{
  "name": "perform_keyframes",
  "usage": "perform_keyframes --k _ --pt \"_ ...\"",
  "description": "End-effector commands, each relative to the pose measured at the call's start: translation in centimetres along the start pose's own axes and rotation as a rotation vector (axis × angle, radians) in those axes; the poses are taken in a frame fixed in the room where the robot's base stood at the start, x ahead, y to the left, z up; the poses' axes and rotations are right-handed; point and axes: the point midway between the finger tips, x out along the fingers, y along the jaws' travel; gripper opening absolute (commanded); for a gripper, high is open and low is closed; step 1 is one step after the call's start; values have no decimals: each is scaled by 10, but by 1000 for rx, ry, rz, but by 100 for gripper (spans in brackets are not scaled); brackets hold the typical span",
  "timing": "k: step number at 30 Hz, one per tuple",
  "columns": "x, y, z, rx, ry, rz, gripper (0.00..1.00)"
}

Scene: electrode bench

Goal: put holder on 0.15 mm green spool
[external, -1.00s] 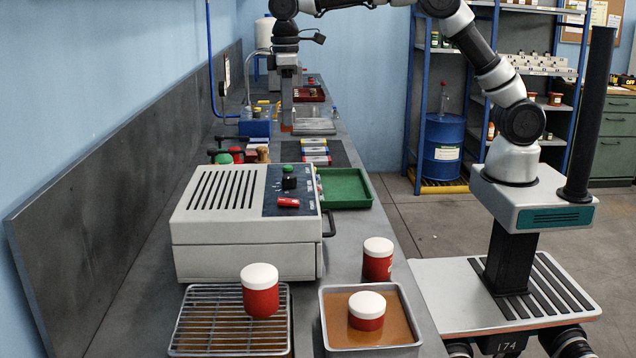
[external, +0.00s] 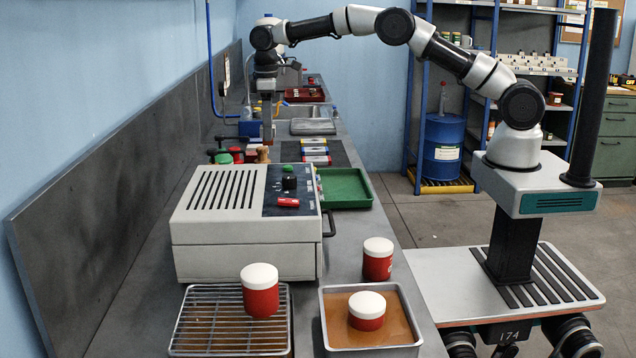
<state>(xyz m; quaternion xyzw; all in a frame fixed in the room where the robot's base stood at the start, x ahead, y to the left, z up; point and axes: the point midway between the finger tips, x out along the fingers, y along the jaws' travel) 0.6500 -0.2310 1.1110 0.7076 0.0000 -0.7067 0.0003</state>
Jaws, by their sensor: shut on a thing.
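My gripper (external: 267,138) is over the far left part of the bench, pointing down, just behind a row of small coloured items. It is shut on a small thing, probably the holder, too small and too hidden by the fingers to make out. A green rounded item (external: 223,158) stands in that row, left of the gripper, beside a red one (external: 237,156) and a tan one (external: 263,154). I cannot tell whether the green item is the 0.15 mm spool; no label is readable. I cannot tell whether the held thing touches anything below.
A large grey instrument (external: 245,240) stands nearer on the bench. A green tray (external: 350,202) and several coloured packs (external: 315,150) on a dark mat lie right of the row. Red jars with white lids, a wire rack (external: 190,330) and a metal tray (external: 375,350) are in front.

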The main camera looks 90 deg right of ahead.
Motion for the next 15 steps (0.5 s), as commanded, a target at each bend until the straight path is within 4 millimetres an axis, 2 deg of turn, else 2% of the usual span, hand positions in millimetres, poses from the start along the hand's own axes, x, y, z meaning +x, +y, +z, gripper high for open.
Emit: perform_keyframes --k 3,11,15 --pt "21 -1 1 0 -3 -1 0" --pt "50 0 0 0 -1 -1 0" --pt "72 -1 1 0 -3 -1 0"
